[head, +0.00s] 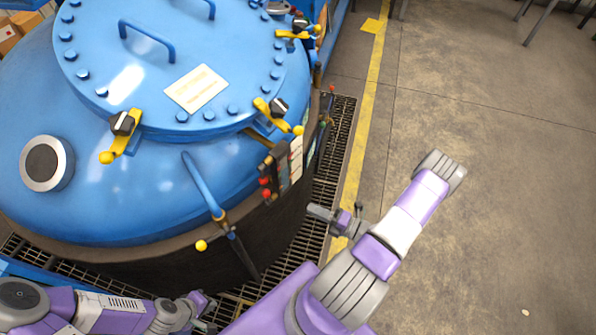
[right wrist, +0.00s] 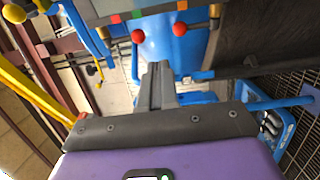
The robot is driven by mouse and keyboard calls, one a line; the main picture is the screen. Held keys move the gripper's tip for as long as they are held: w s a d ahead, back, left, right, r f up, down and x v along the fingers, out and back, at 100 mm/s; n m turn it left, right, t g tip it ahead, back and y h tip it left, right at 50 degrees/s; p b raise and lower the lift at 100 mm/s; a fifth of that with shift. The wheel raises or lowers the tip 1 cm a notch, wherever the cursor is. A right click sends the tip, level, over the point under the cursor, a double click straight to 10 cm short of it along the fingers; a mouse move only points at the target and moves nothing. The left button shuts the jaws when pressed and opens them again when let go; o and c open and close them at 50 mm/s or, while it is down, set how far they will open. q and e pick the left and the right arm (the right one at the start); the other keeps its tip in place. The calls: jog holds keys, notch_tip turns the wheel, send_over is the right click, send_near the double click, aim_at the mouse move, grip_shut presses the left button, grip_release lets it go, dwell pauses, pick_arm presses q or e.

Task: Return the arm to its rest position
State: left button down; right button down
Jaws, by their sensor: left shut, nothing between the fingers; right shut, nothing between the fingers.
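My right arm, purple, white and grey, rises from the bottom middle of the head view over the floor to the right of the furnace. Its gripper (head: 318,211) points left over the floor grating, beside the dark furnace wall. In the right wrist view the gripper's grey fingers (right wrist: 160,85) are shut together with nothing between them. My left arm lies along the bottom left edge of the head view, in front of the furnace. Its gripper (head: 208,303) is small, shut and empty, low beside the furnace's lower edge.
The big blue pit furnace (head: 110,200) fills the left of the head view, its bolted lid (head: 180,50) closed under yellow clamps. A blue lever (head: 203,187) and red-knobbed controls (head: 266,188) stick out near my right gripper. Concrete floor (head: 500,170) lies clear at the right.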

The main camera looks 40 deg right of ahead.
jog(key=s+a+f+n+g+y+b, duration=0.35)
jog(key=a+f+n+g, duration=0.25)
jog(key=a+n+g, duration=0.55)
jog(key=s+a+f+n+g+y+b, duration=0.3)
jog(key=a+f+n+g, duration=0.4)
jog(key=n, duration=0.7)
notch_tip(320, 180, down, 6)
jog(key=a+f+n+g+h+b, duration=0.1)
jog(key=n+h+b, duration=0.55)
jog(key=n, duration=0.65)
jog(key=w+a+n+t+h, duration=0.2)
jog(key=w+a+n+t, duration=0.1)
jog(key=w+n, duration=0.3)
jog(key=shift+w+f+n+h, duration=0.15)
jog(key=shift+f+n+h, duration=0.15)
jog(key=shift+n, duration=0.75)
